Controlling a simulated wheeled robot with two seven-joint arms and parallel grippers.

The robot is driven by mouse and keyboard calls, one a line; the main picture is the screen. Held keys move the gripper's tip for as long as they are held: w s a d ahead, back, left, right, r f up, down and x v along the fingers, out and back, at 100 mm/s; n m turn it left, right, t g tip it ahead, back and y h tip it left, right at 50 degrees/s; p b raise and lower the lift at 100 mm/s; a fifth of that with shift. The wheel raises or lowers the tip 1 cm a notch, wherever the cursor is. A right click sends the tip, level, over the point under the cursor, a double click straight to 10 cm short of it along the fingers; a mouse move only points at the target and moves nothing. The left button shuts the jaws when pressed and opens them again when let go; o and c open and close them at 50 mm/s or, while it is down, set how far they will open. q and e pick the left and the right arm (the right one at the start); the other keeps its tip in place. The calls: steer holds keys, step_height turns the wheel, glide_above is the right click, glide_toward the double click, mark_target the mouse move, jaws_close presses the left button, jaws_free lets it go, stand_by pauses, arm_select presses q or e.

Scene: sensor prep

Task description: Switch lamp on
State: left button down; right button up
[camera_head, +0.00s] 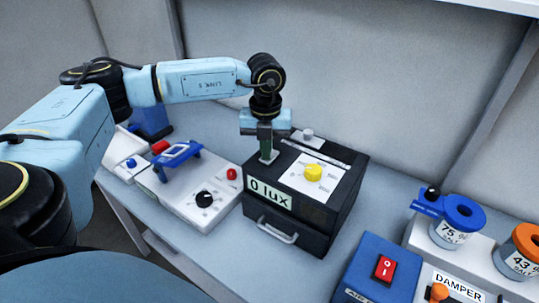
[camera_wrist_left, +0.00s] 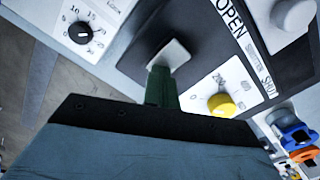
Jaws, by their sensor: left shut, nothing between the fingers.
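The black box (camera_head: 322,213) has a "0 lux" display (camera_head: 269,193), a yellow knob (camera_head: 313,172) and a front drawer with a grey handle (camera_head: 270,230). The yellow knob also shows in the left wrist view (camera_wrist_left: 221,104). My left gripper (camera_head: 268,156) is shut and empty, pointing down at the left part of the box top. A small pale square piece (camera_wrist_left: 170,54) lies at its fingertips (camera_wrist_left: 161,85); I cannot tell whether they touch it. No lit lamp is visible. My right gripper is not in view.
Left of the box is a white panel (camera_head: 179,208) with a black dial (camera_head: 204,199) and a blue handle (camera_head: 178,154). At right are a blue box (camera_head: 362,262) with a red rocker switch (camera_head: 385,268) and blue and orange-topped containers. A wall stands behind.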

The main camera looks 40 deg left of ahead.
arm_select(q)
steer(key=shift+r+p, duration=2.6)
steer(key=shift+r, duration=0.85)
